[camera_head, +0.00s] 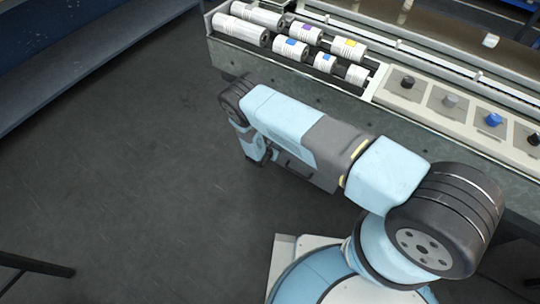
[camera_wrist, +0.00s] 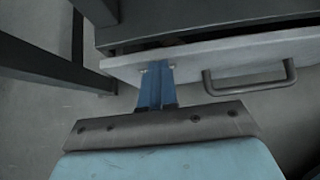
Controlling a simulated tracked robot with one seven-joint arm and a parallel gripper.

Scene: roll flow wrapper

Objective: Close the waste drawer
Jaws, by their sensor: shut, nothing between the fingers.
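In the wrist view the waste drawer (camera_wrist: 232,55) shows as a pale grey front panel with a dark bar handle (camera_wrist: 250,80) on its right part. A dark gap runs above the panel's top edge, so it stands out from the machine body. My gripper (camera_wrist: 156,68) has its blue fingers together and empty, with the tips at the panel left of the handle. I cannot tell whether they touch it. In the head view my arm hides most of the drawer; a dark handle (camera_head: 292,169) shows just below the arm.
The wrapper bench carries several printed rolls (camera_head: 290,48) and a panel of knobs (camera_head: 450,101) above the drawer side. A dark machine leg (camera_wrist: 78,45) stands left of the drawer in the wrist view. The grey floor (camera_head: 120,170) to the left is clear.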

